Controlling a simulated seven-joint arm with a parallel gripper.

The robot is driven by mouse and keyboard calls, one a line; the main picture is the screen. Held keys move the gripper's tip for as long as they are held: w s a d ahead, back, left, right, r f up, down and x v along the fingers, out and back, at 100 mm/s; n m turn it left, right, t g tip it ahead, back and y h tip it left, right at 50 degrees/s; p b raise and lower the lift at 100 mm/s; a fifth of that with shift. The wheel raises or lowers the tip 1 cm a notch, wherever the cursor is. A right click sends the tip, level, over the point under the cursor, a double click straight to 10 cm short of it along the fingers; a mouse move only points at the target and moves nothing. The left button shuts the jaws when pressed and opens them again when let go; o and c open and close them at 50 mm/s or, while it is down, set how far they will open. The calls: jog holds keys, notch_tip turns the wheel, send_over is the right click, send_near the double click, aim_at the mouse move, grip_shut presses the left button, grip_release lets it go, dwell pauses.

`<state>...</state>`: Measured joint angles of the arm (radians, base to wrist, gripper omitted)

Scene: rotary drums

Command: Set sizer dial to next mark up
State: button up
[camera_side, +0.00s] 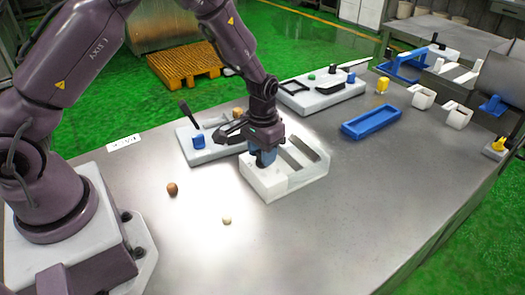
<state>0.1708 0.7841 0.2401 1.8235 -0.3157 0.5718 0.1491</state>
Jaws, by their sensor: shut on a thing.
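A white block-shaped unit (283,183) with long sloping slots stands on the metal table near the middle; I take it to be the sizer. My gripper (264,160) points down at its left end and is shut on a blue part there, which looks like the sizer dial (266,158). The fingers hide most of the dial, and I cannot make out its marks or where it points.
Behind to the left is a white panel (212,152) with a blue knob (198,142) and a black lever. Another white panel (322,95) stands farther back. A blue tray (371,121) lies right. A brown object (172,189) and a pale one (227,220) lie in front.

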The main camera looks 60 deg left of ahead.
jog(key=shift+n, duration=2)
jog(key=o, duration=0.9)
jog(key=shift+o, duration=0.2)
jog(key=shift+r, duration=0.15)
notch_tip(320, 180, up, 13)
